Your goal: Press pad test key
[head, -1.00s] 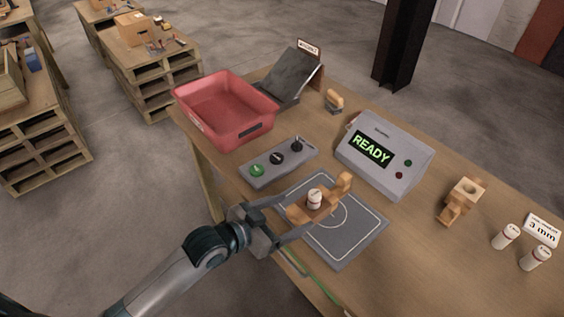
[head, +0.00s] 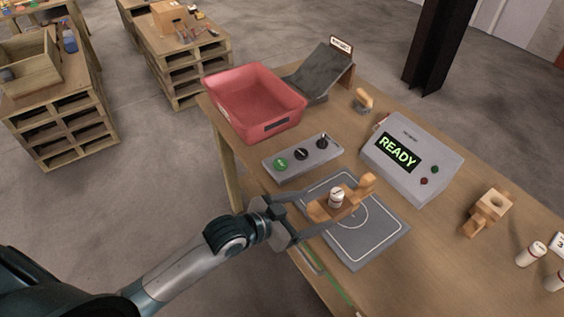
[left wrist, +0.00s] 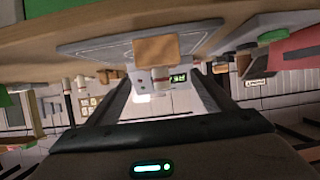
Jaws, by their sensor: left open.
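The grey key panel (head: 302,158) lies on the table with a green key (head: 281,163), a dark key (head: 301,154) and a black knob or key (head: 322,142). The grey pad (head: 370,236) with white outlines lies in front of it. A wooden piece (head: 350,201) with a small white bottle (head: 336,197) is on or over the pad. My left gripper (head: 316,215) is open, its fingers on both sides of the wooden piece's near end; I cannot tell whether they touch it. The left wrist view shows a wooden block face (left wrist: 156,50) between the fingers. My right gripper is not seen.
A grey detector box (head: 412,160) reading READY stands behind the pad. A red bin (head: 254,103) and a dark sloped chute (head: 320,73) are at the back. Another wooden piece (head: 487,211) and white bottles (head: 530,253) are at the right. A small wooden-handled stamp (head: 362,101) stands behind the detector.

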